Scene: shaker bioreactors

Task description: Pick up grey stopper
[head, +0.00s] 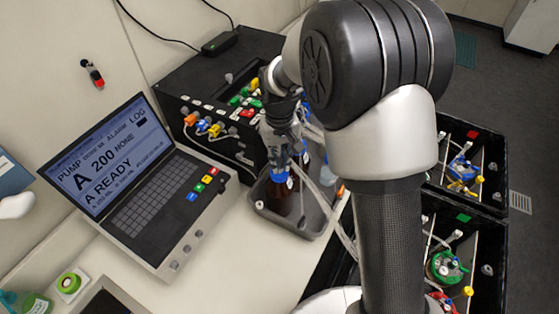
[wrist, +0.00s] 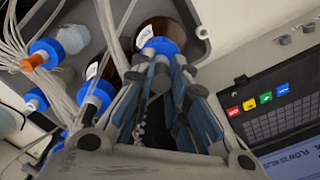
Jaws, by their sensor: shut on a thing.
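My gripper (wrist: 172,68) is shut on a small grey piece, apparently the grey stopper, mostly hidden between the fingertips. The fingertips are right at the blue cap (wrist: 160,45) of a brown bottle (wrist: 158,27); I cannot tell whether the stopper still touches the cap. In the head view my gripper (head: 284,160) points down over the brown bottle (head: 281,197) in a grey tray (head: 312,228).
Other blue-capped bottles stand close by, one with an orange stopper (wrist: 32,63). Pale tubes (wrist: 107,25) run beside the gripper. A laptop-like controller (head: 150,190) lies to the left, and a black pump box (head: 180,85) stands behind.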

